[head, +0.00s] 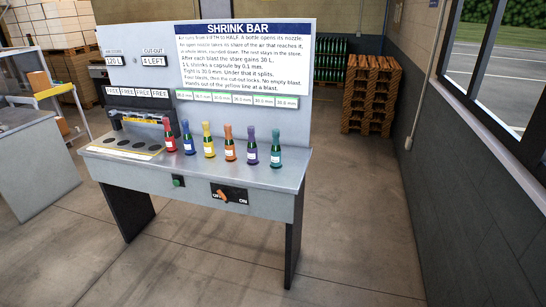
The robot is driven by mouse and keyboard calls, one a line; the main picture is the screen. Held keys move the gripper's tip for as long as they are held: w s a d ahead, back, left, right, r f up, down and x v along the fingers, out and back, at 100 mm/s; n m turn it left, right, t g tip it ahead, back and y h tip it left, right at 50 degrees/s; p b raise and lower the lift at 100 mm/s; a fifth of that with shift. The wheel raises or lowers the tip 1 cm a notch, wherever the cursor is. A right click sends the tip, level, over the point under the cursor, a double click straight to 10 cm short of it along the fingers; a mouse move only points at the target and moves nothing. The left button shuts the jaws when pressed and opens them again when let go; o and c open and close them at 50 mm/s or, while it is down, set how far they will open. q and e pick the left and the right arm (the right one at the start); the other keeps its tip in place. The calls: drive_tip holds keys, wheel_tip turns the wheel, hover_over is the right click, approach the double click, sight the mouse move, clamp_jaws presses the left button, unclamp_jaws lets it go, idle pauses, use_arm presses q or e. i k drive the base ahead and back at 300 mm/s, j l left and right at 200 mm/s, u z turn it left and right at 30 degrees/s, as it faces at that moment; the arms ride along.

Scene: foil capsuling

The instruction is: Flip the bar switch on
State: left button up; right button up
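The bar switch is an orange lever (223,195) on a black plate (235,198) on the front edge of the bench. OFF is printed at the plate's left and ON at its right. The lever sits at the left part of the plate, by OFF; its exact tilt is too small to tell. Neither of my grippers shows in the head view, and nothing touches the switch.
The grey bench (130,166) carries several bottles with coloured capsules, such as the yellow one (208,140). A green button (178,181) is left of the switch. Behind stands the SHRINK BAR board (290,115), reading 120 L and 4 LEFT. Floor (200,270) in front is clear.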

sight(226, 200)
drive_tip(key=i+j+z, duration=0.15)
drive_tip(key=i+j, duration=0.4)
drive_tip(key=i+j+z, duration=0.15)
drive_tip(key=i+j, duration=0.5)
drive_tip(key=i+j+z, duration=0.15)
drive_tip(key=i+j, duration=0.4)
drive_tip(key=j, duration=0.15)
